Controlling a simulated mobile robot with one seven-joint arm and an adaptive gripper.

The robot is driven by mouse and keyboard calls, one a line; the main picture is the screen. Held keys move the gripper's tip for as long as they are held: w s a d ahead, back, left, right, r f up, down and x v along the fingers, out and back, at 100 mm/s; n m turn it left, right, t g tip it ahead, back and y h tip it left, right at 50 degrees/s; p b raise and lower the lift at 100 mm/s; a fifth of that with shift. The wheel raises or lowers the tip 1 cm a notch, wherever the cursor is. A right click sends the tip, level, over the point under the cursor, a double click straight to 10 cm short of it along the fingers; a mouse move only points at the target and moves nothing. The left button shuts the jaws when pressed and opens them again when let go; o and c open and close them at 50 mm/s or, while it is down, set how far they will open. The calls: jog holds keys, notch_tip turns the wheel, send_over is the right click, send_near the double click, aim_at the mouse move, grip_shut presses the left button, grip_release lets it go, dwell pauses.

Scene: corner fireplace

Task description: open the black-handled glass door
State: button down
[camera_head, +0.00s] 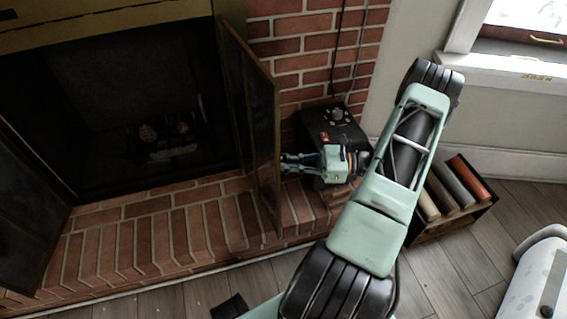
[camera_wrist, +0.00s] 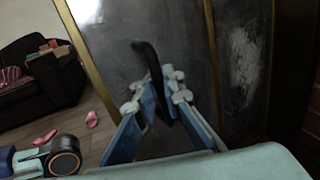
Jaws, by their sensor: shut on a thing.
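The black-handled glass door (camera_head: 258,130) is the right-hand door of the fireplace. It stands swung well outward from the opening, seen at a steep angle. In the wrist view its dark glass panel (camera_wrist: 120,38) has a brass-coloured frame. The curved black handle (camera_wrist: 148,62) rises between my fingertips. My gripper (camera_head: 286,163) reaches the door's right face from the right. In the wrist view my gripper (camera_wrist: 160,92) is shut on the handle. The handle is hidden in the head view.
The fireplace's left door (camera_head: 30,220) also stands open. The brick hearth (camera_head: 170,235) lies below. A black box (camera_head: 335,125) stands behind my gripper against the brick wall. A wooden crate of rolls (camera_head: 455,205) stands at right. A dark sofa (camera_wrist: 40,80) shows in the wrist view.

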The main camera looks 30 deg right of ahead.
jog(key=shift+s+d+f, duration=0.1)
jog(key=shift+s+d, duration=0.05)
jog(key=shift+d, duration=0.3)
jog(key=c, duration=2.1)
grip_release()
jog(key=v, duration=1.2)
